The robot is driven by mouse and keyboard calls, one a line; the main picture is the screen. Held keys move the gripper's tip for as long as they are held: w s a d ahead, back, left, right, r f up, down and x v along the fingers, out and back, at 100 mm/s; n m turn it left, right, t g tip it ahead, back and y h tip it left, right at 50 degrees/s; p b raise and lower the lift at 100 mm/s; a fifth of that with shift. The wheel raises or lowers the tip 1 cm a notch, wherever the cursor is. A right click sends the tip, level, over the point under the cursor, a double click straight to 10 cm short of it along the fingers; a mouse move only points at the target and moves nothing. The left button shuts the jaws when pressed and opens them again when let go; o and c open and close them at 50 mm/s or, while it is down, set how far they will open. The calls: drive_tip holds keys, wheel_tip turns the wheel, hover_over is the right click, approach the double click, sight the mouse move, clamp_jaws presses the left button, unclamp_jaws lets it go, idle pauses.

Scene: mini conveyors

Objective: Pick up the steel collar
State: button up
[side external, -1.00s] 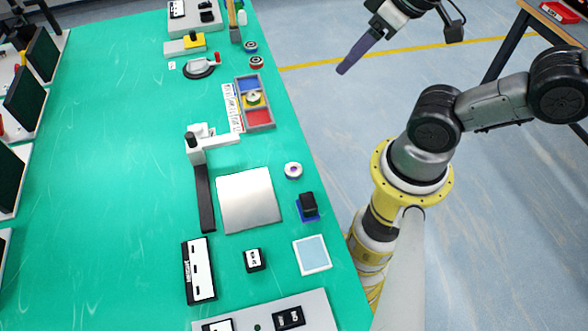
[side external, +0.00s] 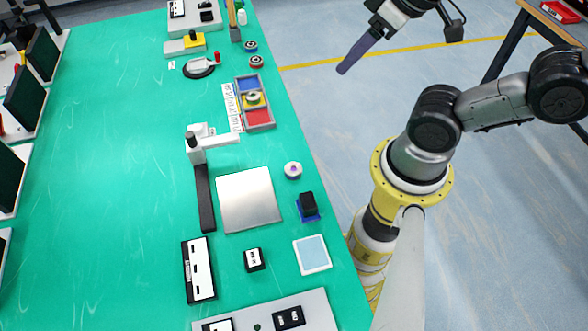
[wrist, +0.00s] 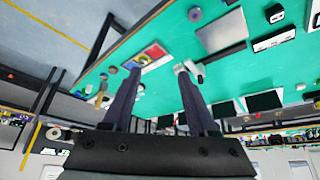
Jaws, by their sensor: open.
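A small pale ring (side external: 293,170) with a purple-tinged centre lies on the green table between the grey plate and the right edge; it may be the steel collar, but I cannot be sure. Another ring-like piece (side external: 253,98) sits in the yellow middle compartment of the sorting tray (side external: 268,125). My gripper (side external: 342,70) is raised to the right of the table, over the floor and apart from both pieces. In the wrist view, its two dark purple fingers (wrist: 159,73) stand apart with nothing held between them.
A white post with an arm (side external: 196,148) stands beside the square grey plate (side external: 248,200). A black block on a blue base (side external: 307,206) and a pale blue pad (side external: 312,254) lie near the right edge. The table's left half is largely clear.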

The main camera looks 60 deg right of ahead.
drive_tip(key=o, duration=0.4)
drive_tip(key=n+g, duration=0.6)
drive_tip(key=n, duration=0.7)
hover_over(294, 168)
wheel_tip(294, 168, down, 13)
wheel_tip(294, 168, down, 13)
drive_tip(key=shift+r, duration=0.1)
